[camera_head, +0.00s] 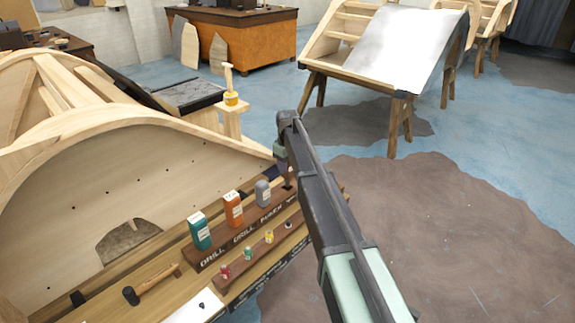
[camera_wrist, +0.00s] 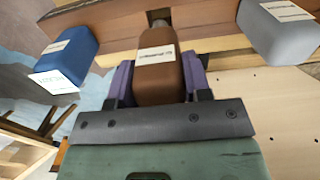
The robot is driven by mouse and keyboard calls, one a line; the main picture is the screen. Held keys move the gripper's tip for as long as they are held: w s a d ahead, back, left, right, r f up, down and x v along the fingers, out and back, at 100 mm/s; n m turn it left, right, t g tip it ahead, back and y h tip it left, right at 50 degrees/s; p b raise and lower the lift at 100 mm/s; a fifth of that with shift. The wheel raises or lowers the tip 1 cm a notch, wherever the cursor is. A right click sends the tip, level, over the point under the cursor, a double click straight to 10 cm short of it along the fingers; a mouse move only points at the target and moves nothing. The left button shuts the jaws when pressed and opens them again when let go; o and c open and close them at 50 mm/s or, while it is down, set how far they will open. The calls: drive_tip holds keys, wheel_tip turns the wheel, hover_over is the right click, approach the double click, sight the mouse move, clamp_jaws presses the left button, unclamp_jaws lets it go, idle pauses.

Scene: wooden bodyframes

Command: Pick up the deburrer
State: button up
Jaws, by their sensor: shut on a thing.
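My gripper (camera_wrist: 158,78) is shut on a brown tool block (camera_wrist: 160,70) with a pale label, with one purple finger against each side of it. The label is too small to read, so I cannot tell for sure that this is the deburrer. The block is at the wooden tool rack (camera_wrist: 110,45); I cannot tell whether it is lifted clear of it. In the head view my gripper is mostly hidden by my arm, at the right end of the rack. A blue block (camera_wrist: 70,55) is to the left in the wrist view, and a grey block (camera_wrist: 278,28) to the right.
Teal (camera_head: 200,231) and orange (camera_head: 233,209) blocks stand farther left on the rack, near the grey one. A lower row holds several small coloured pieces. A hammer (camera_head: 150,285) lies on the bench. A curved wooden bodyframe (camera_head: 120,180) rises behind. Open floor is right.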

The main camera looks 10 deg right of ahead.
wheel_tip(320, 180, up, 21)
drive_tip(key=p, duration=1.9)
